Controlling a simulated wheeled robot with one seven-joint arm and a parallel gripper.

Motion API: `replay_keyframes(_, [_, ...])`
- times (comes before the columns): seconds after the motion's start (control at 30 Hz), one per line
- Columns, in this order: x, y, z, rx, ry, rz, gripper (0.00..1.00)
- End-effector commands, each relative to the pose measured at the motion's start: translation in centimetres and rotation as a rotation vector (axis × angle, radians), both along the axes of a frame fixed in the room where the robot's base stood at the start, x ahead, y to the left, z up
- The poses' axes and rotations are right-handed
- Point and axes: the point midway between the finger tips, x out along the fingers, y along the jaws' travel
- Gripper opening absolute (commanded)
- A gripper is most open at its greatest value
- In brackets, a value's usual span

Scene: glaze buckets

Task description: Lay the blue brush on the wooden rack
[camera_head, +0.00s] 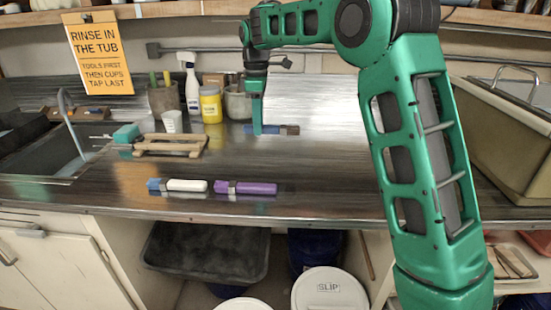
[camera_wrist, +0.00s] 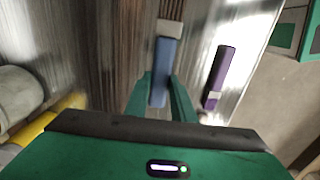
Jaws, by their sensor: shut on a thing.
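My gripper (camera_head: 257,127) is shut on the blue brush (camera_head: 278,129) over the back middle of the metal counter. The brush is blue with a brown end pointing right in the head view. In the wrist view the blue brush (camera_wrist: 160,75) lies between my fingers (camera_wrist: 160,100), its pale end (camera_wrist: 168,28) pointing away from me. I cannot tell whether it touches the counter or hangs just above. The wooden rack (camera_head: 168,145) stands on the counter to the left of my gripper, apart from it; no brush is seen on it.
A white brush (camera_head: 187,185) and a purple brush (camera_head: 250,188) lie near the counter's front edge. A teal block (camera_head: 126,134) and white cup (camera_head: 172,121) are near the rack. A yellow jar (camera_head: 211,105), spray bottle (camera_head: 191,85) and pots stand behind. The sink is far left.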

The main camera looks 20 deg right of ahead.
Motion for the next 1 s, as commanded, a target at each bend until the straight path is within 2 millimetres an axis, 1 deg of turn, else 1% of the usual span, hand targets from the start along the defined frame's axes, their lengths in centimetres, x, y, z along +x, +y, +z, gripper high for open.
replay_keyframes(0.17, [-1.7,-2.0,-1.7,-0.001,0.003,0.004,0.00])
replay_keyframes(0.43, [-4.4,-6.1,-4.9,0.000,0.002,0.010,0.00])
replay_keyframes(0.6, [-5.5,-7.9,-6.2,0.000,0.000,0.013,0.00])
replay_keyframes(0.7, [-5.8,-8.4,-6.6,0.000,0.001,0.013,0.00])
replay_keyframes(0.83, [-5.9,-8.5,-7.2,0.000,0.001,0.014,0.00])
replay_keyframes(1.0, [-5.9,-8.5,-9.5,0.000,0.003,0.013,0.00])
